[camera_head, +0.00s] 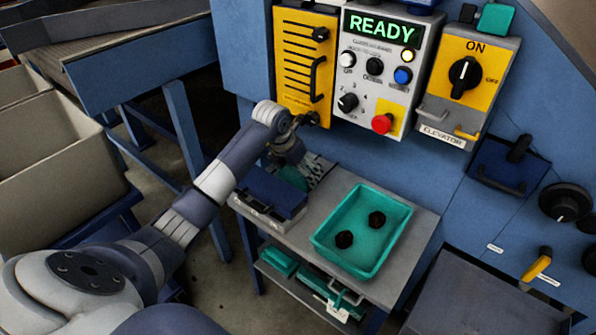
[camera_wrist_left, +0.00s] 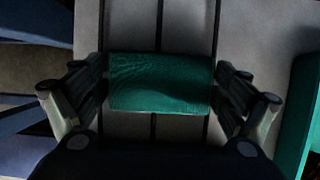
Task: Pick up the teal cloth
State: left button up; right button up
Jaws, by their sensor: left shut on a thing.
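The teal cloth (camera_wrist_left: 160,83) is a folded, rounded pad in the middle of the left wrist view. In that view my left gripper (camera_wrist_left: 162,88) has one finger at each side of the cloth and is shut on it. In the head view my left gripper (camera_head: 292,160) is over the back left of the small grey table, and the cloth (camera_head: 290,180) is partly hidden beneath it. I cannot tell whether the cloth touches the table. My right gripper is not in view.
A teal tray (camera_head: 318,240) with two dark knobs stands right of the gripper on the grey table (camera_head: 405,245). A blue-topped box (camera_head: 270,192) sits close at the left. The control panel (camera_head: 385,75) rises behind. Teal items (camera_head: 280,260) lie on the lower shelf.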

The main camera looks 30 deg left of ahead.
aim_at(296, 170)
pick_arm(q)
jog(key=shift+s+r, duration=0.15)
jog(key=shift+r, duration=0.25)
notch_tip(296, 170, up, 11)
jog(key=p, duration=0.2)
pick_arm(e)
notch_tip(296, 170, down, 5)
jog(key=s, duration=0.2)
pick_arm(q)
jog(key=s, duration=0.6)
jog(key=s+a+b, duration=0.1)
jog(key=s, duration=0.2)
jog(key=shift+s+f, duration=0.2)
jog(key=shift+f, duration=0.2)
jog(key=s+b, duration=0.1)
jog(key=s, duration=0.7)
jog(key=shift+a+b, duration=0.2)
jog(key=shift+b, duration=0.1)
jog(key=shift+s+a+r, duration=0.1)
jog(key=shift+s+r, duration=0.05)
jog(key=shift+s, duration=0.9)
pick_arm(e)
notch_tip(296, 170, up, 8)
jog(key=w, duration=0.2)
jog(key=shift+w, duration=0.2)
